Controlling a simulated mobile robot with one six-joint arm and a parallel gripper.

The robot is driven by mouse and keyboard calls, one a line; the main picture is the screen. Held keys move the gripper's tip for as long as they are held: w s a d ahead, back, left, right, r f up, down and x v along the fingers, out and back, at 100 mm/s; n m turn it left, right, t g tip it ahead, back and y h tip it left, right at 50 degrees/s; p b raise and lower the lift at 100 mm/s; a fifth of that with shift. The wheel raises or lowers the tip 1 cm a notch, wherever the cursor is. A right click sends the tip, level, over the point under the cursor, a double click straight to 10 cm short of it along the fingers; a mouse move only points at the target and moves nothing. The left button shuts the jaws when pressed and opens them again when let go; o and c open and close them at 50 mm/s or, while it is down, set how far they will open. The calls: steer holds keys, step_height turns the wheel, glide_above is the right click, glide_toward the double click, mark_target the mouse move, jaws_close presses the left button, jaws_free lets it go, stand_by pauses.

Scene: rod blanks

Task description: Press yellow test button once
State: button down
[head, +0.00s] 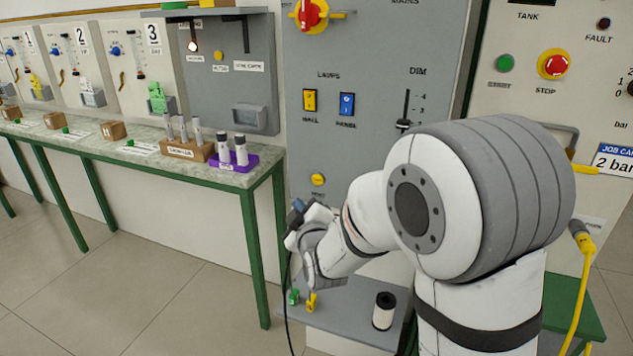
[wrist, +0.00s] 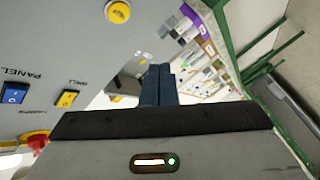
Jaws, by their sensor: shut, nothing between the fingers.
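A round yellow button (head: 318,180) sits low on the grey panel, below the lamp switches; its small label is too small to read. It also shows in the wrist view (wrist: 118,12), at the top edge left of centre. My gripper (head: 296,212) is in front of the panel, below and left of this button in the head view. In the wrist view its dark blue fingers (wrist: 158,84) are shut together with nothing between them. The fingertips appear apart from the button. The button is not covered by my arm.
A yellow lamp switch (head: 309,100), a blue lamp switch (head: 347,104) and a dim slider (head: 404,124) are higher on the panel. A low shelf (head: 345,318) holds a black-and-white cylinder (head: 384,311). A green-legged bench (head: 262,172) stands left.

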mark_target(317, 180)
steer(key=shift+w, duration=0.1)
steer(key=shift+w+d+p, duration=0.2)
steer(key=shift+w+d, duration=0.3)
steer(key=shift+w, duration=0.85)
steer(key=shift+w+d+p, duration=0.25)
steer(key=shift+w+d, duration=0.25)
steer(key=shift+w, duration=0.85)
steer(key=shift+w+d+p, duration=0.2)
steer(key=shift+w+d, duration=0.3)
steer(key=shift+w, duration=0.85)
steer(key=shift+w+b, duration=0.1)
steer(key=shift+b, duration=0.2)
steer(key=shift+w+d, duration=0.1)
steer(key=shift+w, duration=0.15)
